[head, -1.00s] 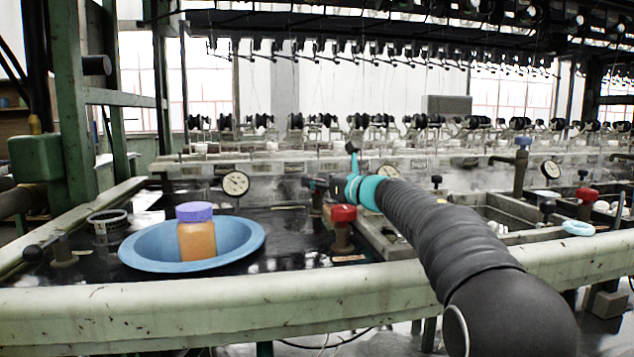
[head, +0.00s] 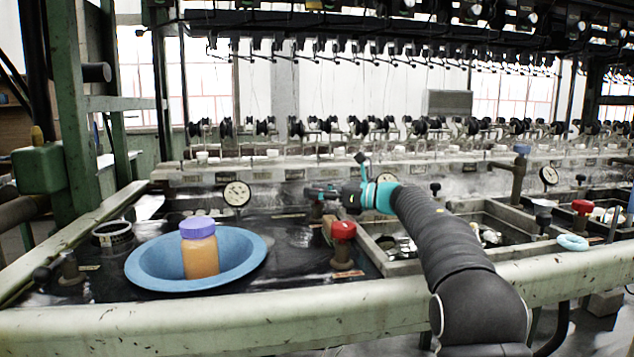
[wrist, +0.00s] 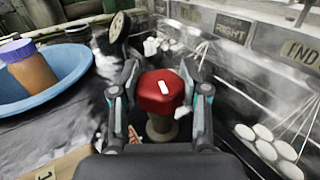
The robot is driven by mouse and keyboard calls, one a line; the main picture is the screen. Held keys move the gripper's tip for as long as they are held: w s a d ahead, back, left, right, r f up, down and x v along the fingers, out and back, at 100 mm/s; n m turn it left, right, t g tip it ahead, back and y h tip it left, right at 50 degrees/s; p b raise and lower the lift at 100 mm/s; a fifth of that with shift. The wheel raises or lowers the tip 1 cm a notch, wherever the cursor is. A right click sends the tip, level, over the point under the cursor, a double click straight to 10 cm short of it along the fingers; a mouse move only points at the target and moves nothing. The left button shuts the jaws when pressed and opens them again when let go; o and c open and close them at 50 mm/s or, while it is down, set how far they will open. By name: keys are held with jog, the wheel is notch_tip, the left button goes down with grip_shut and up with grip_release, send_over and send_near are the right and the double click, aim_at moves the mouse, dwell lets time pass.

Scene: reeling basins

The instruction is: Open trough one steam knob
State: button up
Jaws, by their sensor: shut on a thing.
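A red knob (wrist: 162,92) with a white mark on top sits on a brass-coloured stem between my two fingers in the wrist view. My gripper (wrist: 160,95) is shut on this knob from both sides. A third red knob (head: 582,207) is far to the right.
A blue bowl (head: 142,272) with a purple-lidded orange jar (head: 199,250) stands at the left. A round gauge (head: 237,194) is behind it. Basins (head: 400,268) lie to the right. A pale green rail (head: 200,318) runs along the front.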

jog(key=shift+r+n+g+p, duration=0.1)
jog(key=shift+n+g+p, duration=0.55)
jog(key=shift+g, duration=0.25)
jog(key=shift+g+y, duration=0.3)
jog(key=o, duration=1.2)
jog(key=shift+c, duration=0.2)
jog(key=s+d, duration=0.2)
jog(key=d, duration=0.9)
jog(key=shift+d, duration=0.4)
